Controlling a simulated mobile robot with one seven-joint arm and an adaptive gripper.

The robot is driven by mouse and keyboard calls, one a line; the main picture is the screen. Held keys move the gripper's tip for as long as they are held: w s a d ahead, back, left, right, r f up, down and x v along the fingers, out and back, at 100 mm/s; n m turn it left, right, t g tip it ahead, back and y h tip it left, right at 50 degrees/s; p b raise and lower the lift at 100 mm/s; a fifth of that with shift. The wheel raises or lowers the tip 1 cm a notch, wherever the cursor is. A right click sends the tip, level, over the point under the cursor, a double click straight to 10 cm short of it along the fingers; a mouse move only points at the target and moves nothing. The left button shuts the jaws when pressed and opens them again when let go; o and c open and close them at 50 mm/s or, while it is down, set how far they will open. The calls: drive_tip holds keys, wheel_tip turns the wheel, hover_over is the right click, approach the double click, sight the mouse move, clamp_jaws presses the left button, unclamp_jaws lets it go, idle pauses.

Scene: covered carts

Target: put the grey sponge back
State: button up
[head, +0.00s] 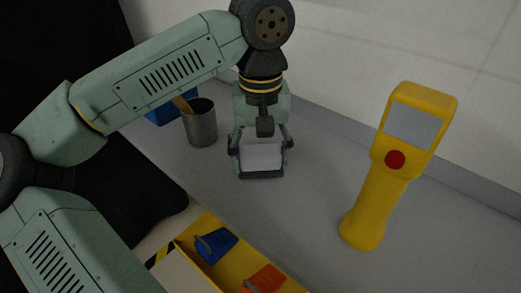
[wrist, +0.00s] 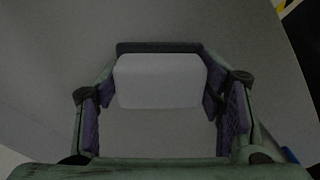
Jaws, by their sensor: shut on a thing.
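The grey sponge (head: 261,156) is a pale block between the fingers of my gripper (head: 261,160) in the head view. In the wrist view the sponge (wrist: 160,81) spans the gap between the purple-padded fingers of my gripper (wrist: 160,100). My gripper is shut on it and points down over the grey surface. Whether the sponge touches that surface I cannot tell. A dark bar shows along the sponge's far edge in the wrist view.
A yellow handheld device (head: 389,166) with a red button stands at the right. A grey cup (head: 201,127) is left of my gripper, with a blue item (head: 158,113) behind. A yellow tray (head: 213,273) holding blue and orange things is in front. Grey surface (head: 310,205) between is clear.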

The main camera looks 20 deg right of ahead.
drive_tip(key=shift+f, duration=0.2)
drive_tip(key=o, duration=1.1)
drive_tip(key=shift+r, duration=0.15)
